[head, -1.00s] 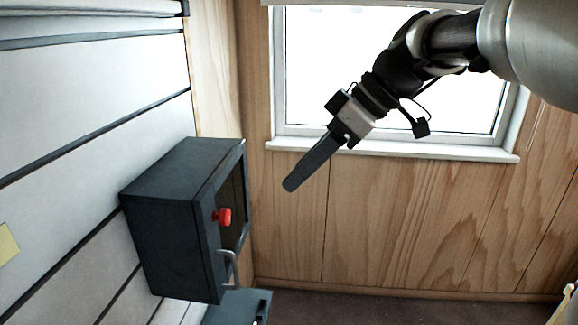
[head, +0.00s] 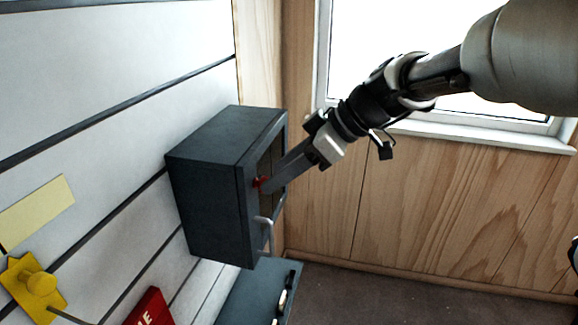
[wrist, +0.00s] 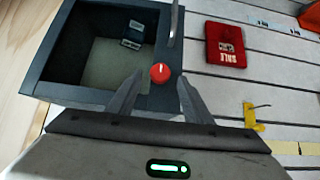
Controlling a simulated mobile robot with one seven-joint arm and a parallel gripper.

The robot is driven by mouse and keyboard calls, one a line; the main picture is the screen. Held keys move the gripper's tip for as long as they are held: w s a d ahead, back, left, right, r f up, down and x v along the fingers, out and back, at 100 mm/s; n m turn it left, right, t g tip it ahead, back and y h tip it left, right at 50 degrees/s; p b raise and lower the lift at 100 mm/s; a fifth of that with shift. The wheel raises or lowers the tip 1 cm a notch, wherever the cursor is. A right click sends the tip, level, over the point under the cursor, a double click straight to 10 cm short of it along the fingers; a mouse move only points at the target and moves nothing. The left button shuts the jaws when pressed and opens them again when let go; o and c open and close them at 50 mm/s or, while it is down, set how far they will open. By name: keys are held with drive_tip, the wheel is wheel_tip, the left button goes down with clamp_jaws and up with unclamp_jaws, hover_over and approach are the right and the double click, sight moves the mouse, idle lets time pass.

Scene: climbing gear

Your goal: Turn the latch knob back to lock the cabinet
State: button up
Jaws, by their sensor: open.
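The dark grey cabinet (head: 205,195) is fixed to the slatted wall, and its front also fills the upper left of the wrist view (wrist: 60,90). The red latch knob (wrist: 160,72) sits on the front's right-hand strip, beside a metal handle (wrist: 174,28). A small pale mark shows on the knob's face. My gripper (wrist: 161,79) is open, with one fingertip on each side of the knob; I cannot tell whether either touches it. In the head view my gripper (head: 270,187) partly covers the knob (head: 258,182).
A red sign (wrist: 226,45) and a yellow hook piece (wrist: 251,117) are on the wall to the right. A dark unit (head: 245,298) stands below the cabinet. A window (head: 460,60) is behind my arm.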

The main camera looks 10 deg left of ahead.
sight(255, 185)
drive_tip(key=shift+x, duration=1.4)
drive_tip(key=c, duration=1)
drive_tip(key=shift+c, duration=0.3)
drive_tip(key=shift+w+r+p, duration=0.1)
drive_tip(key=shift+p, duration=0.25)
drive_tip(key=shift+w+d+f+m+g+y+p, duration=0.1)
drive_tip(key=shift+w+f+m+g+y+p, duration=0.2)
drive_tip(key=shift+m+g+y+p, duration=0.95)
drive_tip(key=shift+w+a+f+m+g+y+p, duration=0.1)
drive_tip(key=shift+w+f+m+g+y+p, duration=0.2)
drive_tip(key=shift+m+g+p, duration=1.85)
drive_tip(key=shift+w+d+f+m+g+y+p, duration=0.1)
drive_tip(key=shift+w+f+m+g+y+p, duration=0.2)
drive_tip(key=shift+m+g+y, duration=1.55)
drive_tip(key=shift+s+n+g+h, duration=0.1)
drive_tip(key=shift+n+g+h, duration=0.55)
drive_tip(key=shift+g+h, duration=0.25)
